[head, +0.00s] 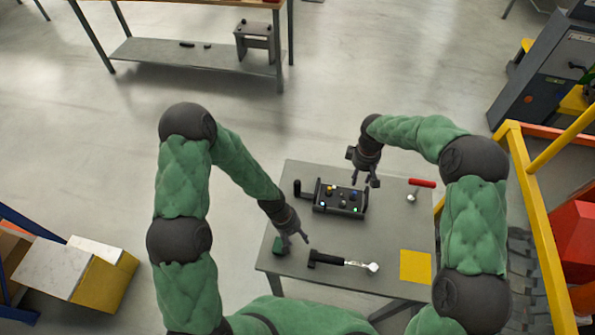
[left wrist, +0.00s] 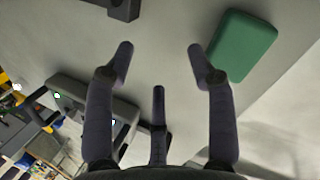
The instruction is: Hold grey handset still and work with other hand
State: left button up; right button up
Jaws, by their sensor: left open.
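The grey handset (head: 325,207) is a dark box with several coloured knobs, a lit green lamp and raised side handles. It lies on the grey table, and part of it shows at the left of the left wrist view (left wrist: 68,88). My left gripper (head: 297,240) is open and empty, below and left of the handset, beside a green block (head: 278,246). In the left wrist view, my open fingers (left wrist: 160,52) have bare table between their tips, with the green block (left wrist: 243,45) to the right. My right gripper (head: 366,182) appears open, fingers pointing down at the handset's upper right; contact is unclear.
On the table (head: 300,175) lie a black-handled tool (head: 343,262), a red-handled tool (head: 421,184) and a yellow sheet (head: 415,266). A yellow railing (head: 540,230) runs close on the right. Boxes (head: 70,272) stand at the left.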

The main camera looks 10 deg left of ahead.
aim_at(297, 188)
pick_arm(q)
jog(key=w+r+n, duration=0.1)
jog(key=w+n, duration=0.1)
jog(key=w, duration=0.1)
jog(key=w+r+n+y, duration=0.1)
jog(key=w+n, duration=0.1)
jog(key=w, duration=0.2)
jog(key=w+a+r+n, duration=0.1)
jog(key=w, duration=0.2)
jog(key=shift+w+r+n+y, duration=0.1)
jog(key=shift+w+n+y, duration=0.05)
jog(key=shift+n+y, duration=0.2)
jog(key=w+r+n, duration=0.2)
jog(key=w, duration=0.1)
jog(key=w+a+r+n+y, duration=0.1)
jog(key=w+r+n, duration=0.1)
jog(key=n, duration=0.1)
jog(key=w+a+r+n+y, duration=0.1)
jog(key=w+r+n, duration=0.1)
jog(key=w, duration=0.1)
jog(key=shift+w+a+r, duration=0.1)
jog(key=shift+w+r, duration=0.2)
jog(key=shift+r, duration=0.05)
notch_tip(297, 188, down, 11)
jog(key=shift+r, duration=0.2)
